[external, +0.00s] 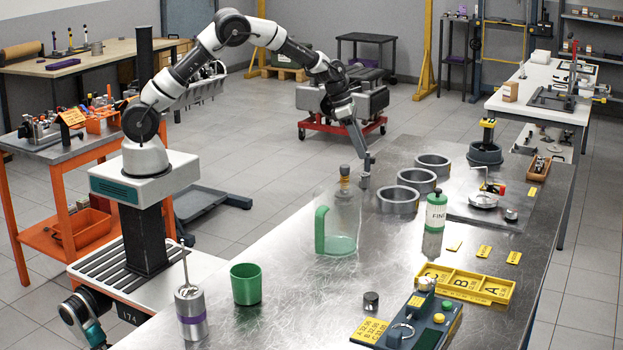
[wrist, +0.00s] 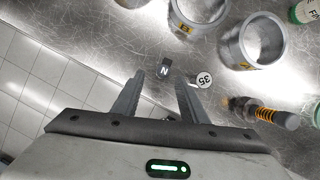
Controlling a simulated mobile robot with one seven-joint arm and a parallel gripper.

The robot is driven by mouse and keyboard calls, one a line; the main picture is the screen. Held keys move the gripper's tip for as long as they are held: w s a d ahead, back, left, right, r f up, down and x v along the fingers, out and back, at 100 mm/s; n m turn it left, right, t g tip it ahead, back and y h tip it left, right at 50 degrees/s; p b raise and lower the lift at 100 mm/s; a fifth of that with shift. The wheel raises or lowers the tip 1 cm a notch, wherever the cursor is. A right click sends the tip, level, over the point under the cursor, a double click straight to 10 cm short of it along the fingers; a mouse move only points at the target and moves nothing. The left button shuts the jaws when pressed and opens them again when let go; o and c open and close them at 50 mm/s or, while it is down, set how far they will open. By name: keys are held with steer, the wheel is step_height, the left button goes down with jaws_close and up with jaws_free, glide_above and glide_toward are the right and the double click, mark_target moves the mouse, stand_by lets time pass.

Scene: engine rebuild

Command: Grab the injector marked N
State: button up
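A small dark piece marked N (wrist: 165,68) shows in the wrist view just beyond and between my fingertips. It looks like the top of an upright part; its lower body is not clear. My gripper (wrist: 158,88) is open, with the two fingers apart and nothing held between them. In the external view my gripper (external: 367,170) points down over the bench's far-left edge, behind the clear jug (external: 338,228). I cannot make out the N piece there.
Grey metal rings (external: 398,201) stand in a row right of my gripper. A green-capped bottle (external: 436,214) is nearer. An orange-ringed dark part (wrist: 262,112) is close to the right finger.

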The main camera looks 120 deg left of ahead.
mark_target(368, 164)
steer(key=shift+d+x, duration=0.2)
steer(key=shift+x, duration=3.2)
steer(key=shift+w, duration=0.15)
jaws_close()
